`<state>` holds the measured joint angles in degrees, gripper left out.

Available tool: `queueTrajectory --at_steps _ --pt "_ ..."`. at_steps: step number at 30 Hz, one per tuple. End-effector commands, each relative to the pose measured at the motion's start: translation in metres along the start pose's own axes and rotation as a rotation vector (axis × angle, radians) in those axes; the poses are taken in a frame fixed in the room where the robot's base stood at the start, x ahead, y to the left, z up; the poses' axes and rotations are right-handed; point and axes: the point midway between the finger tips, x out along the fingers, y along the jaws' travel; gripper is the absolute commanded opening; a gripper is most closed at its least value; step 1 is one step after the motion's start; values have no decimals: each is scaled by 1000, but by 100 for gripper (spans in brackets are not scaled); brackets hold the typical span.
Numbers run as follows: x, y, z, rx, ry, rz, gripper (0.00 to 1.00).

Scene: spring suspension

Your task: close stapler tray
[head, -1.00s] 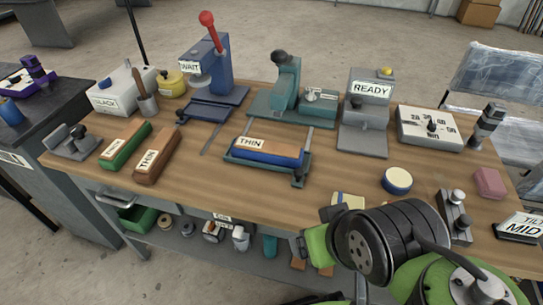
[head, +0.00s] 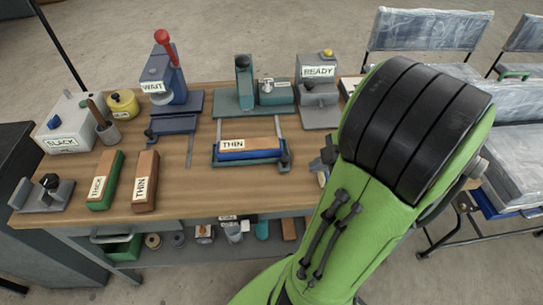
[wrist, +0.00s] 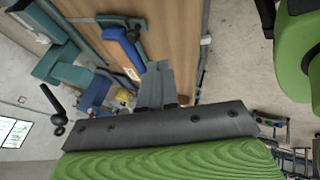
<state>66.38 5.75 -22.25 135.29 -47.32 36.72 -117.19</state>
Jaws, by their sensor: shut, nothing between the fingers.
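The teal stapler (head: 244,88) stands at the back middle of the bench. Its teal tray (head: 232,163) sits pulled out toward the front on two pale rails. A blue-based block with a wooden top labelled THIN (head: 262,144) lies on the tray. A dark knob (head: 285,160) is at the tray's front right corner. My gripper (head: 328,155) is just right of the tray, partly hidden behind my arm. In the wrist view, its fingers (wrist: 156,72) are together and empty, and the blue block (wrist: 118,46) shows beyond them. I cannot tell whether they touch the tray.
A blue press labelled WAIT (head: 168,85) stands left of the stapler, and a grey READY unit (head: 319,92) stands right of it. Green (head: 105,180) and brown (head: 146,180) blocks lie at the left. My arm hides the bench's right part.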

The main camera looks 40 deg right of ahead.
Motion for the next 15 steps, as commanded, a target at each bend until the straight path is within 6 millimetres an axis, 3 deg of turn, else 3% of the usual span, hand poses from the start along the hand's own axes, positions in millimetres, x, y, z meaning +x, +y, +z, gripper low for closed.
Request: queueTrajectory --at_steps 5,15 --pt "28 -3 1 -4 4 -4 0" --pt "104 -3 0 -5 4 -6 0"
